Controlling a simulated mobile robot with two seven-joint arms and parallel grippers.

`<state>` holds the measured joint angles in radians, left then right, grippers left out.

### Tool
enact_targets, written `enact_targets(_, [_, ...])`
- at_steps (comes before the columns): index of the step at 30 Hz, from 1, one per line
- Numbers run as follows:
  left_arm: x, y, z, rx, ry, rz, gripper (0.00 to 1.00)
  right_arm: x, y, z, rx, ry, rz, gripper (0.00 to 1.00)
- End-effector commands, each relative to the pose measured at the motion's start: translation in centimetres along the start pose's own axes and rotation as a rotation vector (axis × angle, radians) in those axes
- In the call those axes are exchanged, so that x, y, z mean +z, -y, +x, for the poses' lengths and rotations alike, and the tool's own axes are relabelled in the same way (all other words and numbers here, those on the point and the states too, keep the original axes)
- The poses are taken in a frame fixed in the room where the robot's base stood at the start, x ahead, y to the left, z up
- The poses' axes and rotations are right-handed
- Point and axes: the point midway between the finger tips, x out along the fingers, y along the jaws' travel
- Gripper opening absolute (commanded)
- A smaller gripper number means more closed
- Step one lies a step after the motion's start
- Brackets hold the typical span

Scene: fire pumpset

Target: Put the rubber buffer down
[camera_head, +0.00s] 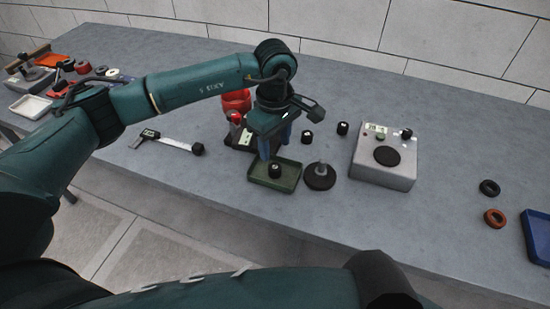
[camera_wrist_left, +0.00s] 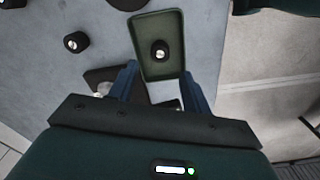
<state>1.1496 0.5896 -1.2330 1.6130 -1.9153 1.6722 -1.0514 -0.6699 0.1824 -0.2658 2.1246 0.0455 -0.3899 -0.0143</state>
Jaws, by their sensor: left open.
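A black rubber buffer (camera_head: 275,171) with a light metal centre stands inside a shallow green tray (camera_head: 290,184) near the table's front edge. It also shows in the left wrist view (camera_wrist_left: 160,50), inside the green tray (camera_wrist_left: 149,18). My left gripper (camera_head: 274,150) points down just above the tray, its blue fingers apart. In the left wrist view its open fingers (camera_wrist_left: 160,72) frame the tray's near end, and the buffer lies beyond their tips, apart from them. My right gripper is not in view.
A round dark base with a post (camera_head: 319,176) stands right of the tray. Further right is a grey tester box (camera_head: 385,160). Similar black buffers (camera_head: 307,137) stand behind, a caliper (camera_head: 172,142) lies left, and a red object (camera_head: 236,103) stands behind my gripper.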

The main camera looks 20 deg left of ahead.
Motion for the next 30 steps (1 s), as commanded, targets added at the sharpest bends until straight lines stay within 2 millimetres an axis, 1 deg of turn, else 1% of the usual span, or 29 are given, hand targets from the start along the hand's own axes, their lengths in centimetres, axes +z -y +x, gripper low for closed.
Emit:
enact_targets(1, [-0.1,-0.1,-1.1,0.004,-0.002,0.001,0.48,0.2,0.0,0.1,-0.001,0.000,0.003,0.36])
enact_targets(3, [-0.1,0.0,-2.3,0.003,-0.002,0.001,0.48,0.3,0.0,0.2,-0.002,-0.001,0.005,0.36])
enact_targets(6, [-0.1,0.0,-3.6,0.001,-0.001,-0.001,0.48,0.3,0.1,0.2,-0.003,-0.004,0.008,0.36])
enact_targets(9, [0.0,0.0,-4.5,0.001,0.000,-0.001,0.48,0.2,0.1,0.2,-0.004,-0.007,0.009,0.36])
enact_targets(14, [0.0,0.0,-4.9,-0.001,0.000,0.000,0.48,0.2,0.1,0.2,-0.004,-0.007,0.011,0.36])
enact_targets(30, [0.0,0.0,-4.8,-0.001,0.000,0.000,0.48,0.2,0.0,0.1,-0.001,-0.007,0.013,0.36])
